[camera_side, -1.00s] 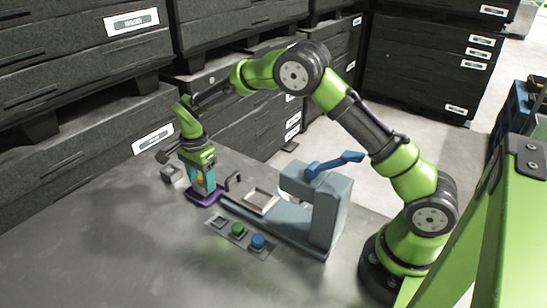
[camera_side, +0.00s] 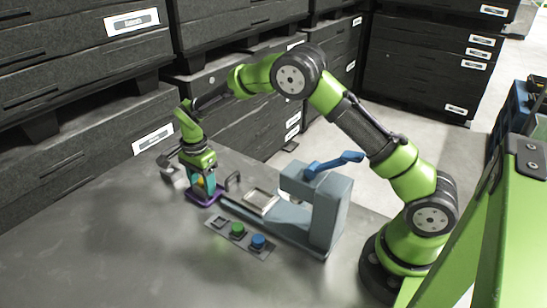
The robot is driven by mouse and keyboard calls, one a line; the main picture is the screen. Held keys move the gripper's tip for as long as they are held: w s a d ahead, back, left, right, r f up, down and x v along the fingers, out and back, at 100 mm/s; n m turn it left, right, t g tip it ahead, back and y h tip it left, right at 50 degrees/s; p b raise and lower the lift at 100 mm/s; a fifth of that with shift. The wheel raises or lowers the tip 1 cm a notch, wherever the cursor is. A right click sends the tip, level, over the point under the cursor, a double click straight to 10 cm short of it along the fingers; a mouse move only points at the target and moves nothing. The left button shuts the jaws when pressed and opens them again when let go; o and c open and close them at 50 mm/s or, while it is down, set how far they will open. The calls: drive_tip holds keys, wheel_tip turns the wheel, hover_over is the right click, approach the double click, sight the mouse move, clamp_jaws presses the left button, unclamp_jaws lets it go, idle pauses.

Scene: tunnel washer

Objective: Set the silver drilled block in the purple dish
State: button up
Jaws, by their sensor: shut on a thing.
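The purple dish (camera_side: 204,197) sits on the grey table left of the blue-grey machine. My gripper (camera_side: 203,186) points down right over the dish, with its teal fingers low at the dish. It is shut on the silver drilled block, which is mostly hidden between the fingers; a small yellow patch shows there. I cannot tell whether the block touches the dish floor.
A small grey piece (camera_side: 174,174) stands just left of my gripper, partly hidden. The blue-grey machine (camera_side: 325,210) with a blue lever (camera_side: 334,163) stands to the right. A button panel (camera_side: 240,239) lies in front. The table's front left is clear.

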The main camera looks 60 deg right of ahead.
drive_tip(key=o, duration=1.5)
drive_tip(key=shift+r, duration=3.8)
